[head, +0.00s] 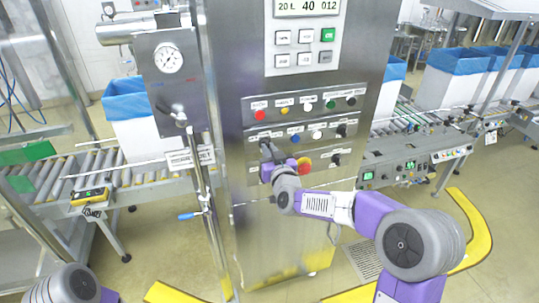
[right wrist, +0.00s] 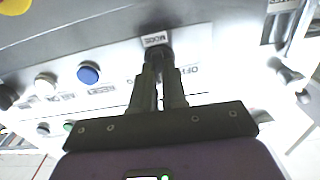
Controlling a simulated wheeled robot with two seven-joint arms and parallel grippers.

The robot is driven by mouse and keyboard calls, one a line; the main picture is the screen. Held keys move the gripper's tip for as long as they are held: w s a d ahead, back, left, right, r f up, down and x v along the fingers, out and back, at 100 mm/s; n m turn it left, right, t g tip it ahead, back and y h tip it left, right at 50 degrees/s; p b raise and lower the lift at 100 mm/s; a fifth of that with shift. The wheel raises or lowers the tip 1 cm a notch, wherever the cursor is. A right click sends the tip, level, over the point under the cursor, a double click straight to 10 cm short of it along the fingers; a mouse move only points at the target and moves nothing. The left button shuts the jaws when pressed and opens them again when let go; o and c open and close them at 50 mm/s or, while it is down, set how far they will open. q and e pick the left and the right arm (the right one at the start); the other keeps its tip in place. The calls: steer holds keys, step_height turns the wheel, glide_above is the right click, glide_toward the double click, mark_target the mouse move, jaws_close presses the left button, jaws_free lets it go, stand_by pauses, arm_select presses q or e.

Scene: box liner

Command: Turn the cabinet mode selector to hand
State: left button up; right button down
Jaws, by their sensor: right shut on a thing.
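The cabinet (head: 235,110) is a tall steel cabinet with rows of coloured buttons and dark knobs. In the right wrist view the mode selector (right wrist: 158,55) is a dark knob under a label reading MODE, with OFF lettering partly showing beside it. My right gripper (right wrist: 160,75) is shut on this knob, one finger on each side. In the head view my right gripper (head: 268,155) is at the left end of the middle control row, and hides most of the selector. Which position the knob points to cannot be told. My left gripper is out of view.
A blue button (right wrist: 88,72) and a white button (right wrist: 45,85) sit beside the selector. A red emergency stop (head: 305,166) on yellow is just right of my right gripper. A gauge panel (head: 168,75) stands left. Roller conveyors with blue-lined boxes (head: 127,105) flank the cabinet.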

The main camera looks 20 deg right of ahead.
stand_by(0.3)
steer(key=c, duration=1.2)
jaws_free()
steer(key=shift+o, duration=0.2)
steer(key=s+b, duration=0.1)
steer(key=s, duration=0.6)
steer(key=shift+s, duration=0.3)
steer(key=shift+d, duration=0.1)
